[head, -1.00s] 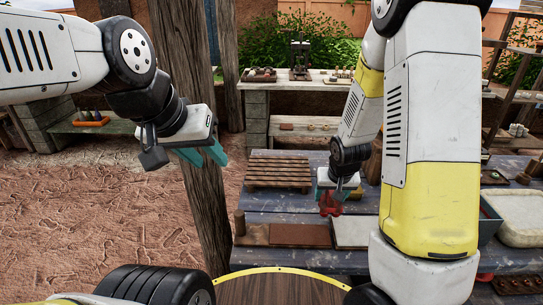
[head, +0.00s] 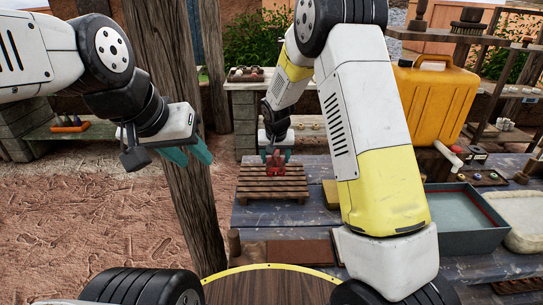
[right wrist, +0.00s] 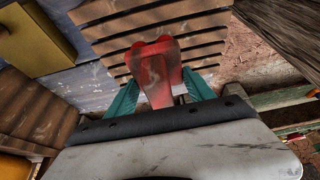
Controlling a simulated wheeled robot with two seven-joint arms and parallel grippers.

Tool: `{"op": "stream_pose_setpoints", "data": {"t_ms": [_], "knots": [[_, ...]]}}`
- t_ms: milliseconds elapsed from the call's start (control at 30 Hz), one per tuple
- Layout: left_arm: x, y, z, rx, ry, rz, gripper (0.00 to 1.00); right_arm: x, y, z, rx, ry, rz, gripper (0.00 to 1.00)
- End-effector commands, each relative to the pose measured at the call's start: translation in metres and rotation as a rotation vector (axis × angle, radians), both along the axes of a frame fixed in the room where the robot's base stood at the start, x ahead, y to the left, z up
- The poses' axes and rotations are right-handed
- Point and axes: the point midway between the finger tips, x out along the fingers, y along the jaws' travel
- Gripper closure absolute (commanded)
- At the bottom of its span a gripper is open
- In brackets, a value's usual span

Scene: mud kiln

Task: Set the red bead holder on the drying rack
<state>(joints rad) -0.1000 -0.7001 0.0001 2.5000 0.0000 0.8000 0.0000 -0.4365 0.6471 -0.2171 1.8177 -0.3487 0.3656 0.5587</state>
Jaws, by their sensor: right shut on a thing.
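The red bead holder (head: 275,163) is between the fingers of my right gripper (head: 276,157), which is shut on it. In the right wrist view the holder (right wrist: 156,68) shows red with worn grey patches, between the teal fingertips. The drying rack (head: 262,188) is a slatted brown wooden rack on the blue-grey table. The holder is over the rack's far part; I cannot tell whether it touches the slats. The rack also shows in the right wrist view (right wrist: 110,38) behind the holder. My left gripper (head: 187,157) is open and empty, away to the left over the dirt ground.
A wooden post (head: 185,120) stands between my left gripper and the table. A yellow jug (head: 432,102), a grey-blue basin (head: 455,218) and a pale tray (head: 520,215) are at the right. Brown boards (head: 295,253) lie at the table's near side.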

Motion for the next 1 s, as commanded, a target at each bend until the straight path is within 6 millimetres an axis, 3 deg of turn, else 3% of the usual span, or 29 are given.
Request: {"op": "stream_pose_setpoints", "data": {"t_ms": [267,500,833,867,967,1000], "knots": [[0.000,0.000,0.000,0.000,0.000,0.000,0.64,0.019,0.012,-0.002,0.001,-0.001,0.000,0.71],[0.000,0.000,0.000,0.000,0.000,0.000,0.64,0.018,0.011,-0.036,-0.001,0.001,0.000,0.71],[0.000,0.000,0.000,0.000,0.000,0.000,0.64,0.018,0.011,-0.039,0.000,0.000,-0.001,0.71],[0.000,0.000,0.000,0.000,0.000,0.000,0.64,0.017,0.011,-0.040,0.000,0.000,-0.001,0.36],[0.000,0.000,0.000,0.000,0.000,0.000,0.64,0.017,0.011,-0.040,0.000,0.000,-0.001,0.17],[0.000,0.000,0.000,0.000,0.000,0.000,0.64,0.017,0.011,-0.040,0.000,0.000,-0.001,0.17]]}}
